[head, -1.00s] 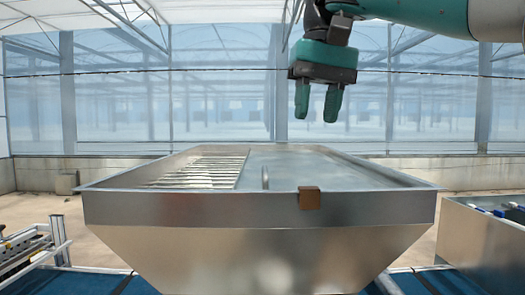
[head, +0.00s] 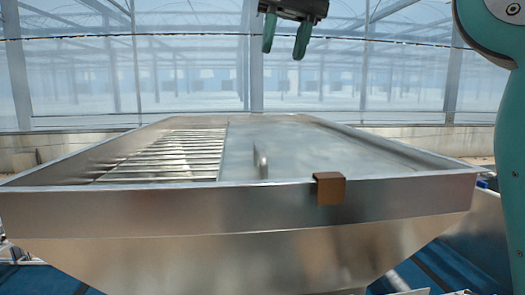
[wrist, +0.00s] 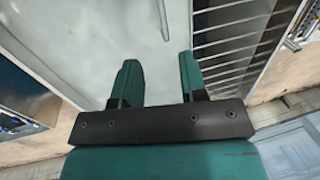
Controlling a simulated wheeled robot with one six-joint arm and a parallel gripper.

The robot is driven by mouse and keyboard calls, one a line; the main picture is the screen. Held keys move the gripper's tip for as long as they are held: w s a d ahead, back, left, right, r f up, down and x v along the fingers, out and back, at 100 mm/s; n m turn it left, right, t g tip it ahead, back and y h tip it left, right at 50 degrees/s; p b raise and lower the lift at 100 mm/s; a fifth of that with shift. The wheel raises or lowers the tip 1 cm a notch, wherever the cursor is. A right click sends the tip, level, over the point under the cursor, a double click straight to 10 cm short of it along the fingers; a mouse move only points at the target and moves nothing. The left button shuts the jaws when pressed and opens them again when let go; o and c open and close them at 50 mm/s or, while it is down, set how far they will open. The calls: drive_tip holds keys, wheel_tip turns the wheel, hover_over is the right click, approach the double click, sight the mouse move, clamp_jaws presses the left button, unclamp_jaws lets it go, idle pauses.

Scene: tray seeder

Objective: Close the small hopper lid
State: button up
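The grey metal hopper (head: 120,212) fills the middle of the head view. A flat metal lid (head: 315,150) lies over the right part of its top. The slatted grate (head: 170,155) on the left part is uncovered. An upright handle (head: 262,163) stands at the lid's left edge; in the wrist view the thin handle (wrist: 163,20) shows near the top. My gripper (head: 285,42) is open and empty, fingers pointing down, above the hopper and apart from the handle. In the wrist view my gripper (wrist: 158,65) has the lid and grate below it.
A brown block (head: 329,188) is on the hopper's front rim. Another metal bin (head: 482,222) stands at the right, partly behind my arm. A glazed wall stands behind.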

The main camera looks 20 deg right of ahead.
sight(262, 149)
drive_tip(key=a+f+b, duration=0.1)
drive_tip(key=f+b, duration=0.1)
drive_tip(key=f, duration=0.3)
drive_tip(key=a+f+b, duration=0.1)
drive_tip(key=f+b, duration=0.1)
drive_tip(key=f, duration=0.3)
drive_tip(key=w+a+f+b, duration=0.1)
drive_tip(key=f+b, duration=0.1)
drive_tip(key=f, duration=0.3)
drive_tip(key=shift+r, duration=0.1)
clamp_jaws()
